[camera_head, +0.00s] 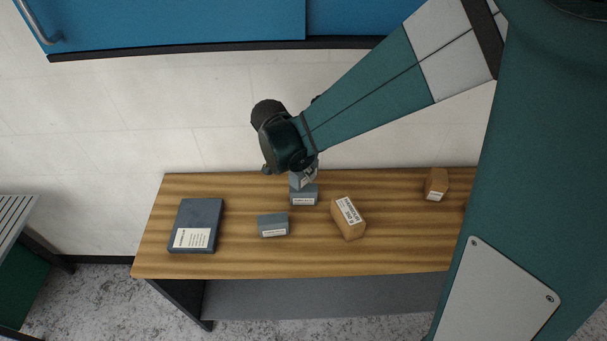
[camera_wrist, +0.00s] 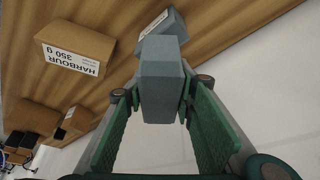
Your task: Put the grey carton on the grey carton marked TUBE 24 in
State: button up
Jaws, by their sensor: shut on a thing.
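My gripper (camera_wrist: 161,97) is shut on a grey carton (camera_wrist: 161,82), which sits between its two green fingers in the wrist view. In the head view the held grey carton (camera_head: 301,180) shows partly under my dark wrist, at the back of the table. Another grey carton (camera_head: 304,198) with a white label lies right by it; it also shows beyond the held one in the wrist view (camera_wrist: 170,22). I cannot tell whether the two touch. A third grey carton (camera_head: 272,224) stands further forward and left. The print on the grey cartons' labels is too small to read.
A brown carton marked HARBOUR 350 g (camera_wrist: 74,43) stands close by, to the right in the head view (camera_head: 349,220). A flat dark box (camera_head: 198,221) lies at left, a small brown carton (camera_head: 437,183) at right. The wooden table's (camera_head: 245,264) front strip is clear.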

aim_at(293, 172)
jog(key=shift+f, duration=0.1)
jog(key=shift+f, duration=1.95)
jog(key=shift+f, duration=0.2)
jog(key=o, duration=1.1)
jog(key=shift+c, duration=0.2)
jog(key=shift+r, duration=0.15)
jog(key=shift+r, duration=0.15)
jog(key=shift+v, duration=5.9)
